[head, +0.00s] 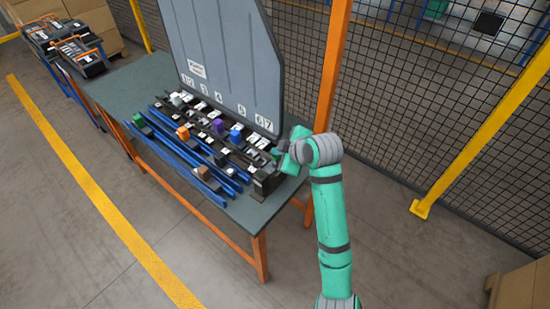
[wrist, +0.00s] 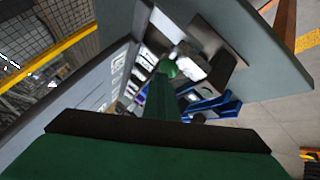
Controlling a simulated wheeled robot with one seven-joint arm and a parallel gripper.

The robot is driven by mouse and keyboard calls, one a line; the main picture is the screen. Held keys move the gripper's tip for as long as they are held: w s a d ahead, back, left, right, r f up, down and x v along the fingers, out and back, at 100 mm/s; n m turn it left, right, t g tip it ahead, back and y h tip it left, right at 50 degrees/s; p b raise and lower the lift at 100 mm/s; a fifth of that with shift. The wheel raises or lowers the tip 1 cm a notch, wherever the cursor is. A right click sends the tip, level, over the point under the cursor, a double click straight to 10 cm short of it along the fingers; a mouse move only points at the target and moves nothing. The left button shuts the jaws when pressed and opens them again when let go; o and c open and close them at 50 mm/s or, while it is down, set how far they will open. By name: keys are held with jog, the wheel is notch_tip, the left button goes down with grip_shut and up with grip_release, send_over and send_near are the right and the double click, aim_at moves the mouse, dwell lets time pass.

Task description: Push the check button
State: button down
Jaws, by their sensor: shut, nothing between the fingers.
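A check button cannot be picked out for certain in either view. A black box (head: 266,180) stands at the near right end of the line on the table, and a dark box (wrist: 208,48) shows ahead in the wrist view. My gripper (head: 281,148) is shut and empty, just above and beside the black box. In the wrist view its green fingers (wrist: 165,85) point toward the boxes; contact cannot be told.
The grey-green table (head: 130,85) carries blue rails (head: 180,150) and a row of parts with coloured blocks. A tall grey panel (head: 225,60) with numbers stands behind them. An orange post (head: 333,70) and mesh fence rise close behind my arm. Floor is free in front.

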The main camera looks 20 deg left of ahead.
aim_at(278, 159)
jog(key=shift+w+d+r, duration=0.1)
jog(key=shift+r, duration=2.9)
